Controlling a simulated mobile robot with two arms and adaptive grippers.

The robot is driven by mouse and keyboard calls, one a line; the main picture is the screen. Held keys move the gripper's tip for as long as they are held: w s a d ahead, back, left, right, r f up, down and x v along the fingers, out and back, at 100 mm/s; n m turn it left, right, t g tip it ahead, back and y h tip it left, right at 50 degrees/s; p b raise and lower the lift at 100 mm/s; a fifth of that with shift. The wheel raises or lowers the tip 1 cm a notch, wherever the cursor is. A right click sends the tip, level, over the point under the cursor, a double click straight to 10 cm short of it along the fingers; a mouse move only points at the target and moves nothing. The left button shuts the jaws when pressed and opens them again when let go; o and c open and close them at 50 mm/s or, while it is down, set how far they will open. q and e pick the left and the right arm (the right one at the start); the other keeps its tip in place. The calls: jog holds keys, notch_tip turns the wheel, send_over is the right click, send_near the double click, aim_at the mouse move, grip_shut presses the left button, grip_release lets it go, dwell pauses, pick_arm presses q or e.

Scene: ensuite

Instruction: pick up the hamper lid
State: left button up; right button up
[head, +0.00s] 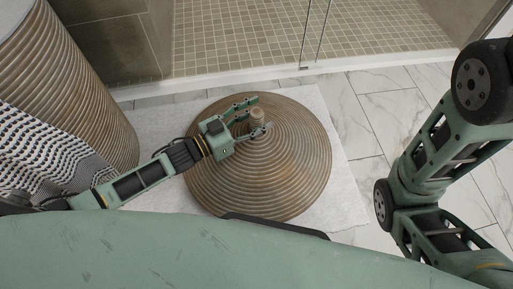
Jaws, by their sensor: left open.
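The hamper lid (290,175) is a round, ribbed, brown woven cone lying on a white mat on the floor, with a small knob (257,117) at its top. My left gripper (254,116) is open over the lid, its two fingers on either side of the knob. I cannot tell whether the fingers touch the knob. Part of the lid is hidden under my left arm, and its near edge is partly covered by my body. My right arm shows at the right, but its gripper is out of view.
The ribbed hamper (95,85) stands at the left with a patterned cloth (45,150) draped over it. The white mat (340,205) lies under the lid. A tiled shower with a raised sill (225,84) and glass is behind. Marble floor (375,110) is clear at the right.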

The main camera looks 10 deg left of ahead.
pick_arm(q)
grip_shut()
dwell(0.5)
jog(key=shift+r, duration=0.1)
dwell(0.3)
